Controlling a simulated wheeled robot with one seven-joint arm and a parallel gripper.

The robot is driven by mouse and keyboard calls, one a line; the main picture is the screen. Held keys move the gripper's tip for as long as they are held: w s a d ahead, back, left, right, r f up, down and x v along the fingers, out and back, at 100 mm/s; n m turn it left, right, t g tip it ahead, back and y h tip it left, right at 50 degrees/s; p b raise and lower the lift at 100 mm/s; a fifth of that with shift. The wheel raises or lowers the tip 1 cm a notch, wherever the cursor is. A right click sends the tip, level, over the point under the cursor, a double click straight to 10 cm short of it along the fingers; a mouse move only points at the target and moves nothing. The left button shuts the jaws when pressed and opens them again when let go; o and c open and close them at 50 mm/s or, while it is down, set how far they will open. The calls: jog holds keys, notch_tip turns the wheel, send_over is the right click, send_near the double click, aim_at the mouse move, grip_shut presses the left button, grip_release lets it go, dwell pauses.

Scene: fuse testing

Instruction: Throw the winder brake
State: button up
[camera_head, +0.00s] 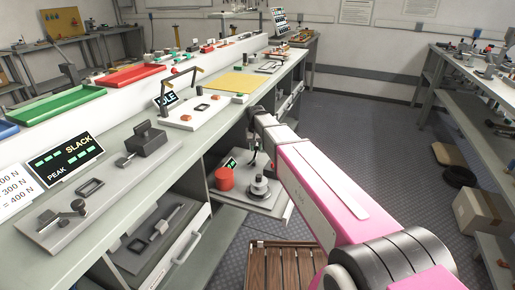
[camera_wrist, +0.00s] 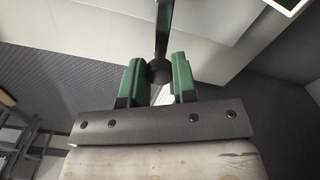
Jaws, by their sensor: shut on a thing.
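My gripper (camera_wrist: 158,85) shows two green fingers in the wrist view, closed on the dark round knob (camera_wrist: 159,71) of a thin dark lever (camera_wrist: 163,28). I take this lever to be the winder brake. In the head view my pink arm reaches down to the winder, and the gripper end is small there. The lever's pivot and its exact angle cannot be told.
A small lit display (camera_head: 229,162) stands behind the red cylinder. The long grey bench (camera_head: 120,138) runs along the left, holding a SLACK/PEAK display (camera_head: 65,158), an IDLE display (camera_head: 166,100) and trays.

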jog(key=shift+a+n, duration=0.15)
jog(key=shift+n, duration=0.15)
jog(key=o, duration=0.9)
jog(key=shift+r, duration=3.8)
